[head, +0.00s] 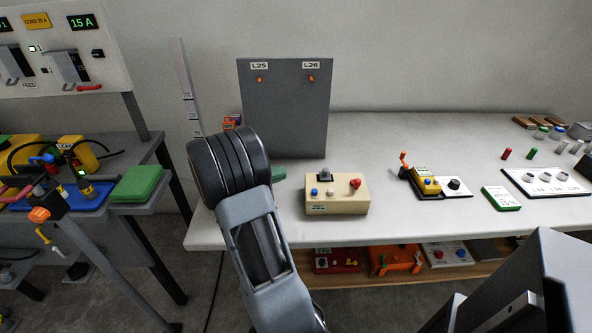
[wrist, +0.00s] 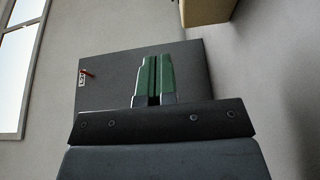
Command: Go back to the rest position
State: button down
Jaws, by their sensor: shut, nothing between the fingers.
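My gripper (wrist: 152,76) shows in the wrist view with its two green fingers side by side, shut and empty. Behind the fingers in that view is the grey panel (wrist: 190,70), with one red-orange lever and a label at its left edge. In the head view my arm rises from the bottom centre, and its dark wrist hides most of the gripper. A small green part beside the wrist, at the panel's foot, seems to be a fingertip. The grey panel (head: 285,105), labelled L25 and L26, stands upright on the white table (head: 400,140).
A beige control box (head: 337,196) with blue, white and red buttons sits right of my arm. A yellow device (head: 425,182) and a white switch panel (head: 546,181) lie farther right. A lower bench (head: 135,150) stands left, under a breaker panel (head: 110,55). Shelf items sit below the table.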

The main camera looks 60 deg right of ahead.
jog(key=shift+v, duration=1.55)
jog(key=s+a+r+n+t+y+p, duration=0.1)
jog(key=a+r+t+y+p, duration=0.3)
jog(key=a, duration=0.6)
jog(key=s+a+r+n+t+y+p, duration=0.1)
jog(key=a+r+n+t+y+p, duration=0.2)
jog(key=a+r+y+p, duration=0.3)
jog(key=s+a+r+n+t+y+p, duration=0.2)
jog(key=a+r+t+y+p, duration=0.3)
jog(key=a, duration=0.9)
notch_tip(320, 180, up, 4)
jog(key=t+p, duration=0.1)
jog(key=p, duration=0.1)
jog(key=shift+f+n+p, duration=0.2)
jog(key=shift+n+p, duration=0.1)
jog(key=shift+p, duration=0.1)
